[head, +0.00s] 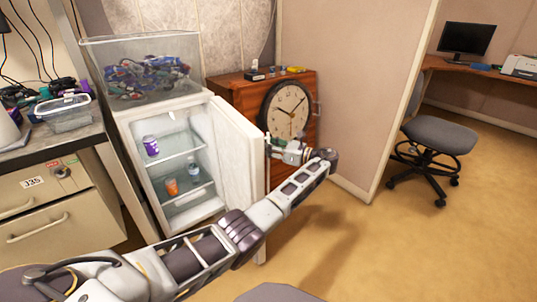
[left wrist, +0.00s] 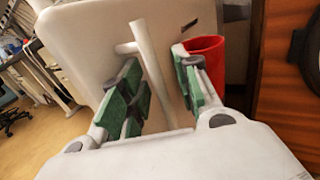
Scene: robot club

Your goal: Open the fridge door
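The small white fridge (head: 207,216) stands open, with its inside showing. Its door (head: 236,150) is swung out to the right; the door's outer face (left wrist: 90,35) fills much of the left wrist view. The white bar handle (left wrist: 147,55) runs between the green-padded fingers of my left gripper (left wrist: 160,88). The fingers are apart, with gaps visible beside the bar. In the head view my left gripper (head: 279,146) is at the door's outer side, partly hidden by the door edge. My right gripper is not in view.
The fridge holds a purple can (head: 151,146), an orange item (head: 172,187) and a bottle (head: 193,172). A clear bin (head: 140,80) sits on top. A wooden cabinet (head: 232,92) with a clock (head: 287,110) stands behind the door. A red container (left wrist: 207,52) is near the gripper.

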